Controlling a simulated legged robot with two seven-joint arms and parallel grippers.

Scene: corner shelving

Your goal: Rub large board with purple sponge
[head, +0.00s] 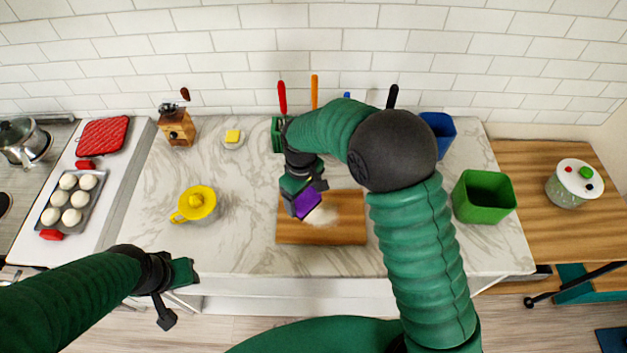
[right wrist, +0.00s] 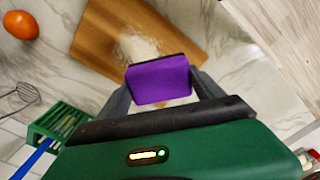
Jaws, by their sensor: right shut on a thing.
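The large board (head: 300,232) is a brown wooden cutting board lying on the marble counter, with a pale powdery patch (head: 322,215) on it. The board (right wrist: 95,35) and the patch also show in the right wrist view. My right gripper (head: 305,197) is shut on the purple sponge (head: 308,203) over the board's left part. The sponge (right wrist: 160,80) sits between both fingers in the right wrist view; I cannot tell if it touches the board. My left gripper (head: 178,295) is open and empty in front of the counter.
A green bin (head: 484,196) and a blue bin (head: 440,132) stand right. The right wrist view shows a tomato (right wrist: 21,25) and a whisk (right wrist: 22,95).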

